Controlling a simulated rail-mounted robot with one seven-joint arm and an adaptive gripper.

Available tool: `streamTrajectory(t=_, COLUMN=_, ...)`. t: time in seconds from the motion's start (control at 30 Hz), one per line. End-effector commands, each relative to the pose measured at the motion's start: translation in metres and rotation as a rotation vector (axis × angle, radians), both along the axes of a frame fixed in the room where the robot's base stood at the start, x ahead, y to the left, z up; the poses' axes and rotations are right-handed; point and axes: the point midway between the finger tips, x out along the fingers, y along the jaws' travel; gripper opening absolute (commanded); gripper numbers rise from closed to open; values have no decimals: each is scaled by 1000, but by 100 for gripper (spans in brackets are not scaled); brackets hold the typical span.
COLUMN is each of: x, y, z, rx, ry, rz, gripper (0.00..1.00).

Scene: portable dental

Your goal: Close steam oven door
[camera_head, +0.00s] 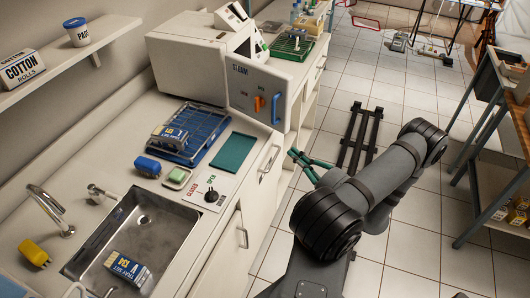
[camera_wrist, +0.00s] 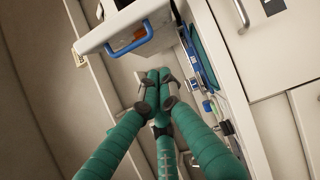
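The steam oven (camera_head: 187,57) is a white box at the back of the counter. Its door (camera_head: 240,90), marked STEAM, stands open and swung out toward the counter's front. The door carries an orange knob (camera_head: 259,104) and a blue handle (camera_head: 276,108) near its outer edge. My gripper (camera_head: 296,157) has teal fingers and is below and right of the handle, apart from the door, just off the counter's front edge. In the wrist view the fingertips (camera_wrist: 159,73) meet with nothing seen between them. The door (camera_wrist: 105,28) and blue handle (camera_wrist: 130,42) show just above them.
A blue tray with a wire rack (camera_head: 203,126) and a teal cloth (camera_head: 234,153) lie on the counter before the oven. A control panel with a black knob (camera_head: 211,196) and a sink (camera_head: 160,222) are nearer. The tiled floor right of the counter is mostly free.

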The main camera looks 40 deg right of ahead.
Motion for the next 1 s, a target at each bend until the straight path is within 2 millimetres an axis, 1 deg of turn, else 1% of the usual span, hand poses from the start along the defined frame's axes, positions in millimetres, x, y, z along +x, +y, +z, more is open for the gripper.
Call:
streamTrajectory(t=0.1, x=0, y=-7, z=-3, rx=125, ry=16, rz=-26, gripper=0)
streamTrajectory(t=0.2, x=0, y=-8, z=-3, rx=203, ry=19, rz=-29, gripper=0)
streamTrajectory(t=0.33, x=3, y=-7, z=-3, rx=262, ry=20, rz=-26, gripper=0)
streamTrajectory(t=0.43, x=11, y=-6, z=-2, rx=274, ry=22, rz=-23, gripper=0)
streamTrajectory(t=0.57, x=32, y=-5, z=-1, rx=272, ry=21, rz=-20, gripper=0)
streamTrajectory(t=0.9, x=101, y=-5, z=0, rx=268, ry=20, rz=-21, gripper=0)
streamTrajectory(t=1.0, x=105, y=-22, z=0, rx=265, ry=18, rz=-27, gripper=0)
